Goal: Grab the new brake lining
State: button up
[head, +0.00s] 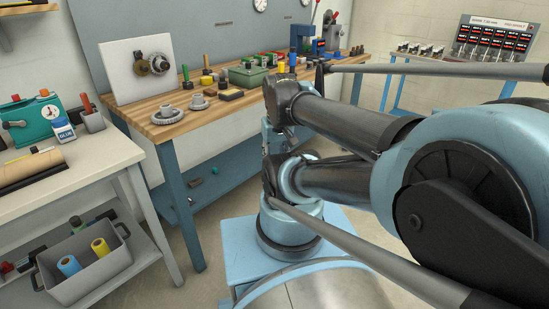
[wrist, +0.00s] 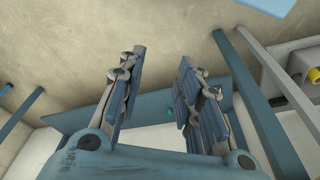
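I cannot tell for certain which piece is the new brake lining. A small dark block (head: 230,94) lies on the wooden workbench (head: 142,106), among other small parts, and is too small to identify. My gripper (wrist: 162,57) shows in the wrist view with its two jointed fingers spread apart and nothing between them. It points toward the floor and the blue lower part of a bench, away from the parts on the bench top. In the head view, my arm hides part of the bench's right side and the gripper is not clear.
Round metal parts (head: 168,114) sit at the workbench's front left, with a white board (head: 139,70) behind. A green box (head: 248,75) and several tools stand farther back. A white table (head: 70,150) is at left, with a grey bin (head: 84,272) below.

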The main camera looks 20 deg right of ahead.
aim_at(209, 92)
jog(key=u, duration=1.1)
jog(key=k, duration=0.75)
jog(key=z, duration=0.55)
jog(key=i, duration=1)
